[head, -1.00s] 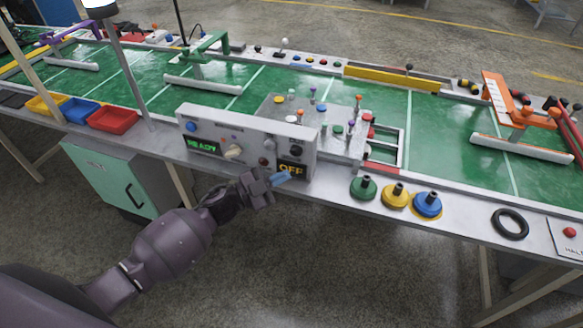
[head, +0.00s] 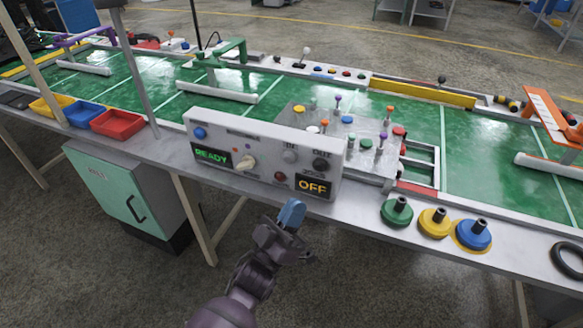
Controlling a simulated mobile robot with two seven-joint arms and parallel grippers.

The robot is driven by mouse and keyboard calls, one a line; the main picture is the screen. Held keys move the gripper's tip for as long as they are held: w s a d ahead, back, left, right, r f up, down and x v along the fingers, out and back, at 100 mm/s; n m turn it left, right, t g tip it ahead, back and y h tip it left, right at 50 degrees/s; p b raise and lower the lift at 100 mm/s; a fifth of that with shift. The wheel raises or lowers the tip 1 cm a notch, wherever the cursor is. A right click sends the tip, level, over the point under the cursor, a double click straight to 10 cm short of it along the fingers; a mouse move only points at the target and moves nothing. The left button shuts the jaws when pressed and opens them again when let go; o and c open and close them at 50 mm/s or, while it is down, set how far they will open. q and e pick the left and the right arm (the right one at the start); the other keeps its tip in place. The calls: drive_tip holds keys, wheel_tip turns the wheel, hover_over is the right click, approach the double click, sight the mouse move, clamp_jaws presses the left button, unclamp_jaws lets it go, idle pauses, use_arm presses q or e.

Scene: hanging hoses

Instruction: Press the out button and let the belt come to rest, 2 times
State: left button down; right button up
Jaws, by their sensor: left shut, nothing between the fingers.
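The grey control panel (head: 264,160) stands at the front edge of the bench. Its left display (head: 212,155) reads READY in green and its right display (head: 312,186) reads OFF in yellow. The out button (head: 320,164) is a dark round knob above the OFF display, under small lettering. The green belt (head: 334,99) runs behind the panel. My left gripper (head: 291,214) is shut and empty, its blue fingertips in front of and below the panel, apart from it. My right gripper is out of view.
A grey plate (head: 336,117) with coloured pegs lies behind the panel. Green, yellow (head: 434,222) and blue weights stand to its right, near a black ring (head: 570,259). Yellow, blue and red trays (head: 117,124) sit left. The space before the bench is clear.

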sight(320, 166)
use_arm(q)
drive_tip(key=shift+r, duration=0.1)
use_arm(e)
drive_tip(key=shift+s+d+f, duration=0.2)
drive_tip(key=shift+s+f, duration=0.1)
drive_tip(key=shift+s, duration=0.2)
use_arm(q)
drive_tip(key=shift+d, duration=0.1)
drive_tip(key=w+d+b, duration=0.2)
drive_tip(key=w+b, duration=0.1)
drive_tip(key=w, duration=0.5)
drive_tip(key=shift+w+d, duration=0.15)
drive_tip(key=shift+d, duration=0.15)
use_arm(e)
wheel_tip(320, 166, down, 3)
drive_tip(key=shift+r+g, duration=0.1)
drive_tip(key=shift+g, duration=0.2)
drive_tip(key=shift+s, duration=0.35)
